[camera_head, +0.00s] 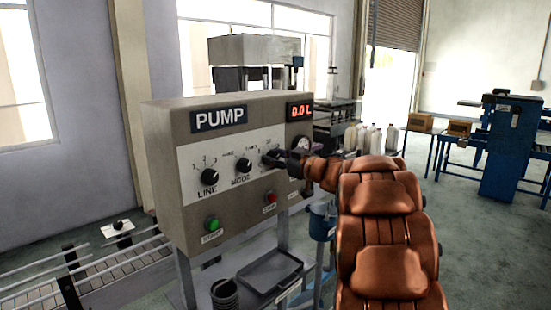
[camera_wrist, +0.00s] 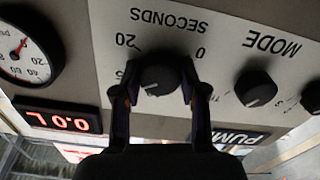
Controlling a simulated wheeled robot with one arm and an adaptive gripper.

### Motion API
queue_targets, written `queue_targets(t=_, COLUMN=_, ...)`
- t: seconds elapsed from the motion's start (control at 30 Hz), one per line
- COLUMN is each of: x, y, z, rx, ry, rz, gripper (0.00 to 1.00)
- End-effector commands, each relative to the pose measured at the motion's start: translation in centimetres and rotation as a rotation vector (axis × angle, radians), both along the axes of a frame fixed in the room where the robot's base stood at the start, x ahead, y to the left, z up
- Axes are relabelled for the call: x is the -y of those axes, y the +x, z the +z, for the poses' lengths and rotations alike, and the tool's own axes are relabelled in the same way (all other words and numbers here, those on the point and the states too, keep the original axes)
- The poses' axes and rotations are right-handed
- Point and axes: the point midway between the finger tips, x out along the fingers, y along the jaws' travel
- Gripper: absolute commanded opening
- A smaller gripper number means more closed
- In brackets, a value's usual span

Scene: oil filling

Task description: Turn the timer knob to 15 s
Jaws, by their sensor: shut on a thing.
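The timer knob (camera_wrist: 160,74) is a round black dial on the pump panel's white plate. The SECONDS label is beside it, with 0 and 20 readable and another mark partly hidden by a finger. The wrist view shows the panel upside down. My gripper (camera_wrist: 159,86) has one finger on each side of the knob and is shut on it. In the head view my gripper (camera_head: 283,158) is at the rightmost knob and largely covers it. I cannot tell exactly which number the knob points to.
The MODE knob (camera_wrist: 255,88) and the LINE knob (camera_head: 210,176) are beside the timer knob. A gauge (camera_wrist: 22,50) and a red display (camera_wrist: 58,118) reading 0.0 L are near. Green (camera_head: 212,224) and red (camera_head: 270,197) buttons sit below. A black tray (camera_head: 268,272) is under the panel.

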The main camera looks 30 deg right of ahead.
Motion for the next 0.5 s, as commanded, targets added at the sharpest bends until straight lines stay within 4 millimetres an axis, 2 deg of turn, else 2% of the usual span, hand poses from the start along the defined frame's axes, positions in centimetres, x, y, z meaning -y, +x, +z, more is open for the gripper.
queue_targets(t=0.07, x=-0.09, y=0.03, z=-0.25, rx=-0.004, ry=-0.001, rz=0.002, gripper=0.07)
queue_targets(t=0.1, x=-0.09, y=0.03, z=-0.24, rx=-0.004, ry=-0.001, rz=0.002, gripper=0.46)
queue_targets(t=0.3, x=-0.05, y=0.02, z=-0.14, rx=-0.002, ry=-0.002, rz=0.002, gripper=0.67)
queue_targets(t=0.5, x=-0.02, y=0.0, z=-0.09, rx=-0.001, ry=-0.001, rz=0.001, gripper=0.68)
